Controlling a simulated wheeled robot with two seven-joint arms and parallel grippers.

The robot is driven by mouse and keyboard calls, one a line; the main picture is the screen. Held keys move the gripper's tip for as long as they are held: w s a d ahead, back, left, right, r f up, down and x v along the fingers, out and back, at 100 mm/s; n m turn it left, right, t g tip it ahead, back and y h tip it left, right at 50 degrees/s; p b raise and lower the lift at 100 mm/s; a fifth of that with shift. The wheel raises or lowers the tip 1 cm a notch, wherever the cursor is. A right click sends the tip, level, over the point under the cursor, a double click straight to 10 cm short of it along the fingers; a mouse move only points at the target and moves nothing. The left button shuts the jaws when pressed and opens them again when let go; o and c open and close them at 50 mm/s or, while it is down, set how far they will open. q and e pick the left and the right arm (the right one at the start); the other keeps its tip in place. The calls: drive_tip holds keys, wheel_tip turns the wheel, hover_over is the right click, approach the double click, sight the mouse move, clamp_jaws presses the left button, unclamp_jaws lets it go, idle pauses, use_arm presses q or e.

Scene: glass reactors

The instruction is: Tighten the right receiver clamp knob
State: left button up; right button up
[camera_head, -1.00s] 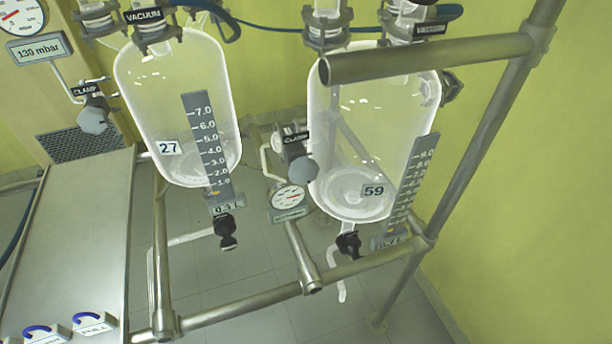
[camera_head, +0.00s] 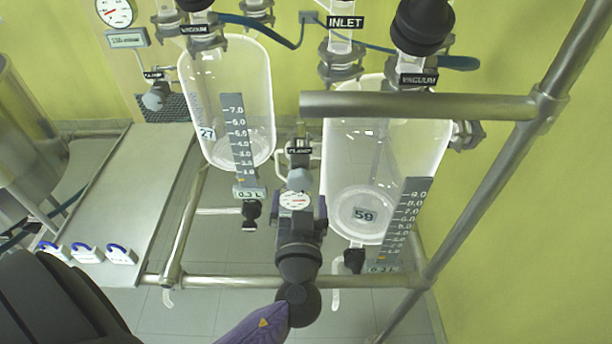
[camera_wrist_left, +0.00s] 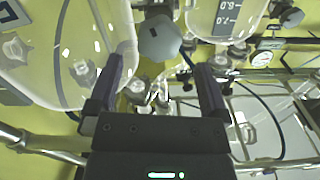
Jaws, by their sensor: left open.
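The right receiver clamp knob (camera_head: 299,180) is grey and faceted. It sits under a CLAMP label (camera_head: 300,150), left of the right glass receiver (camera_head: 345,150). My left gripper (camera_head: 299,202) comes up from below, and its two purple fingers stand apart just below and in front of the knob. In the left wrist view the knob (camera_wrist_left: 158,40) lies ahead of the open fingers (camera_wrist_left: 164,63), toward the top of the gap. Nothing is held between them, and I see no clear contact with the knob. My right gripper is not in view.
A thick metal rail (camera_head: 420,106) crosses in front of the right receiver. A lower rail (camera_head: 225,282) runs behind my arm.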

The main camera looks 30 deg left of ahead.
sight(300, 186)
use_arm(q)
drive_tip(key=x, duration=0.5)
drive_tip(key=shift+w+a, duration=0.1)
drive_tip(key=shift+w, duration=0.2)
drive_tip(key=shift+c, duration=0.7)
drive_tip(key=c, duration=1.1)
drive_tip(key=shift+m, duration=0.3)
